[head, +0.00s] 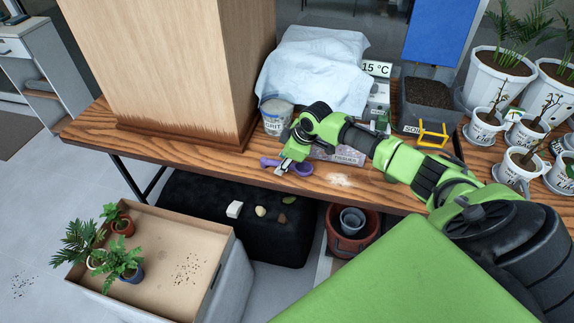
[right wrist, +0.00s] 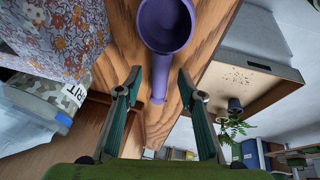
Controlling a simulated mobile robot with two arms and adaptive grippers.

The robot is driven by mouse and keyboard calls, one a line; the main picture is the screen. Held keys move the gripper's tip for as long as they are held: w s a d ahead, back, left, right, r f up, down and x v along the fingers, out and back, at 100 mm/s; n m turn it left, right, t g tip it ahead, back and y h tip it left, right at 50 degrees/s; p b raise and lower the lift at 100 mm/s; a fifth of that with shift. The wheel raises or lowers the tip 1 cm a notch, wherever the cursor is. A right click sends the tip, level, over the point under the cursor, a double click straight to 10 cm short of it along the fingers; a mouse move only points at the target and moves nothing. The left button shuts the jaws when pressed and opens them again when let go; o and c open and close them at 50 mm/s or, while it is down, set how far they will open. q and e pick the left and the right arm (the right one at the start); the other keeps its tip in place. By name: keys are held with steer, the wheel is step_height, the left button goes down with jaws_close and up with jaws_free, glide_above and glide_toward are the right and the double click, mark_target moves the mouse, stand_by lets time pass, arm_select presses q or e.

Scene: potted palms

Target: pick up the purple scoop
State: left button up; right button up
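The purple scoop (head: 303,169) lies on the wooden table near its front edge. In the right wrist view the scoop (right wrist: 163,28) shows its round bowl at the top, with its handle pointing down the picture. My right gripper (head: 283,170) is over the scoop and hides part of it in the head view. In the right wrist view the right gripper (right wrist: 159,76) is open, with the scoop's handle in the gap between its fingertips and no finger visibly touching it. My left gripper is not in view.
Behind the scoop stand a grit tub (head: 276,112), a tissue box (head: 338,155) and a soil tray (head: 427,98). A tall wooden cabinet (head: 165,65) is to the left. Potted plants (head: 480,128) fill the right.

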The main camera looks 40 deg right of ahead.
steer(key=shift+w+f, duration=0.2)
steer(key=shift+f, duration=0.15)
jaws_close()
steer(key=shift+r, duration=0.1)
